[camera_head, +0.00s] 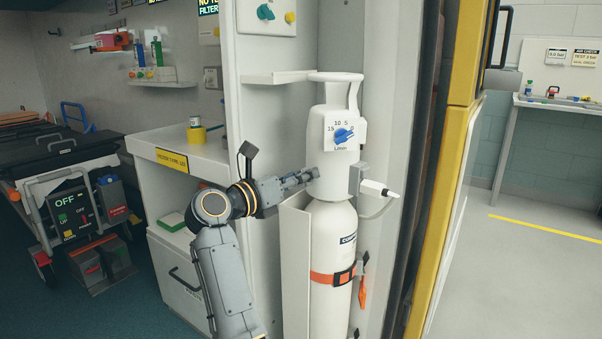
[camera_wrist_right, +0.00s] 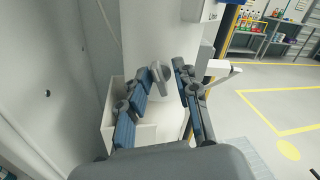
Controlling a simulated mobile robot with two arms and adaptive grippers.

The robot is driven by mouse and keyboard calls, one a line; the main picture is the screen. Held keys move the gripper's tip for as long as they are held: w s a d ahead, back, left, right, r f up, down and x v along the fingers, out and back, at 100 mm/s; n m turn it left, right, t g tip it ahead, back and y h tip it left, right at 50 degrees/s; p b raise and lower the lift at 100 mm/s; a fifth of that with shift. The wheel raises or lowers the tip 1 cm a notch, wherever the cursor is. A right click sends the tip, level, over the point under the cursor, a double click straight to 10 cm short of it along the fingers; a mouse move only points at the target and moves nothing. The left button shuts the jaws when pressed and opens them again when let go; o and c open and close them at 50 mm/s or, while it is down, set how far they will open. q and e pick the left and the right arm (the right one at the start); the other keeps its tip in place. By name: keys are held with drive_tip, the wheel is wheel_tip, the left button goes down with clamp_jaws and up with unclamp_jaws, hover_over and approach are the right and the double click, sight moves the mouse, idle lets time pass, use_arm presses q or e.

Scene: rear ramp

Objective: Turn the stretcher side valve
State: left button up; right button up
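A white gas cylinder (camera_head: 334,232) stands upright in a holder, with a white head on top that carries a blue flow dial (camera_head: 342,136). My right gripper (camera_head: 310,174) is at the left side of this head, just below dial height. In the right wrist view, a small grey valve handle (camera_wrist_right: 160,79) sticks out from the white body. The open fingers of my right gripper (camera_wrist_right: 159,77) stand on either side of it, with gaps visible. In the head view the handle is hidden or too small to tell. My left gripper is not in view.
A white nozzle (camera_head: 378,188) with a hose sticks out on the cylinder's right. An orange strap (camera_head: 333,276) holds the cylinder. A white wall panel (camera_head: 259,170) and a counter (camera_head: 190,150) are to the left. Open floor (camera_head: 530,265) lies at right, past a yellow post.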

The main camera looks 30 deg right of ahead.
drive_tip(key=shift+r, duration=5.05)
idle(3.0)
